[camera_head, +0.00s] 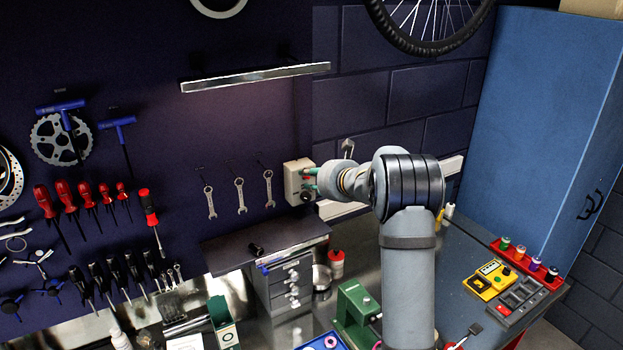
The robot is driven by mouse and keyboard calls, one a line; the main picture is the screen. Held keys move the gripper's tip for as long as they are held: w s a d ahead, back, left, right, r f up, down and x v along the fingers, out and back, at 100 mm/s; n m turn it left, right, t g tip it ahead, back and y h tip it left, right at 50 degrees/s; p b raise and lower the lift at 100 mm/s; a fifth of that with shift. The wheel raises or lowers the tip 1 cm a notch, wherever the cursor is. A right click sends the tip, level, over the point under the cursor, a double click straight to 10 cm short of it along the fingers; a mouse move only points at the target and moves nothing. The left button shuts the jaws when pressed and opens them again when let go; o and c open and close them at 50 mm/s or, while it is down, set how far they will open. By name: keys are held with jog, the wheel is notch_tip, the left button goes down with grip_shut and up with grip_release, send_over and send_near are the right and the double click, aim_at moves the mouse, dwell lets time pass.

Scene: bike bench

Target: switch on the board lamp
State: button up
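The board lamp (255,77) is a long, slim metal bar on the dark tool board at the upper middle. The board below it has a faint lighter purple patch; I cannot tell for sure whether the lamp gives it. A pale switch box (292,170) is mounted at the board's right edge, right of the hanging wrenches. My gripper (309,179) is at the right side of this box, pointing left, with its greenish fingertips at or very close to its face. The gripper hides part of the box. Contact and the finger gap are too small to tell.
Wrenches (239,195) hang just left of the box. Below are a dark shelf (268,243), a small drawer unit (287,285) and a red bottle (336,264). A green vise (357,312) stands beside my arm. A blue cabinet (535,110) is at the right.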

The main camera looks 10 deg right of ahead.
jog(key=shift+s, duration=0.1)
jog(key=v, duration=1.2)
jog(key=shift+f, duration=0.1)
jog(key=b+x, duration=0.1)
jog(key=x, duration=1.1)
jog(key=shift+w+f+b, duration=0.2)
jog(key=shift+f+b, duration=0.1)
jog(key=shift+b, duration=0.1)
jog(key=shift+s+r+t+b, duration=0.15)
jog(key=shift+r+t+b, duration=0.1)
jog(key=shift+t+b, duration=0.05)
jog(key=shift+r+p, duration=0.15)
jog(key=shift+p, duration=0.15)
